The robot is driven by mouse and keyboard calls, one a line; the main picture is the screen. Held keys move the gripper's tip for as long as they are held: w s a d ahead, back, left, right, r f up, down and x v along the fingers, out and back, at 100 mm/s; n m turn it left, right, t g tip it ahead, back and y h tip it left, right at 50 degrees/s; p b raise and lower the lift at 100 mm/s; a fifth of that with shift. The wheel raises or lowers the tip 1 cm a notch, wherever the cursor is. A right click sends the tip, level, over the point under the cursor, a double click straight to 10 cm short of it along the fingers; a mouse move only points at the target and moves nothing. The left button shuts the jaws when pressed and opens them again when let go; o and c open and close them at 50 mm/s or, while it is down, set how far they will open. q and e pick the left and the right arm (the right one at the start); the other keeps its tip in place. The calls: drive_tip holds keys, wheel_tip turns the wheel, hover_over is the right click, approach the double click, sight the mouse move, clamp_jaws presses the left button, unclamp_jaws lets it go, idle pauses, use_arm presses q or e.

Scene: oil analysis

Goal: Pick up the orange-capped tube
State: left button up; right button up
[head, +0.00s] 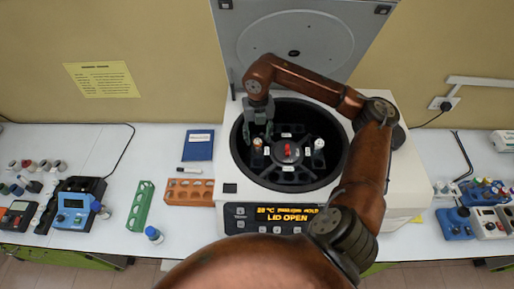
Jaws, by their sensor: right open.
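An orange-capped tube (258,144) stands in the rotor of the open centrifuge (411,183), at the left side of the bowl. My right gripper (260,134) points down over the left part of the bowl, its fingers open. The fingertips are close above or around the orange cap; I cannot tell which. The tube's body is mostly hidden in the rotor. My left gripper is not in view.
A white-capped tube (319,144) sits at the rotor's right, and a red knob (288,150) at its centre. The raised lid (296,30) stands behind. Orange (190,192) and green (140,206) racks and a blue-capped bottle (154,235) are on the left.

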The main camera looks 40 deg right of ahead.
sight(258, 141)
drive_tip(key=shift+f+p, duration=0.35)
drive_tip(key=shift+f, duration=1.25)
drive_tip(key=c, duration=1.1)
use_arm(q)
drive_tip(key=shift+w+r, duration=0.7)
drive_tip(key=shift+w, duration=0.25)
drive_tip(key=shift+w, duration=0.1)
use_arm(e)
drive_tip(key=shift+w+r, duration=0.1)
drive_tip(key=shift+r, duration=0.4)
wheel_tip(258, 141, up, 11)
drive_tip(key=b, duration=0.3)
use_arm(q)
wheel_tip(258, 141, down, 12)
drive_tip(key=b, duration=0.8)
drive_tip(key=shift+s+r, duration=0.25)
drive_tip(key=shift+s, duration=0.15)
use_arm(e)
drive_tip(key=s+d, duration=0.8)
drive_tip(key=d, duration=0.1)
drive_tip(key=s+d, duration=0.3)
drive_tip(key=d, duration=0.1)
drive_tip(key=shift+s+d, duration=0.35)
drive_tip(key=shift+s, duration=0.05)
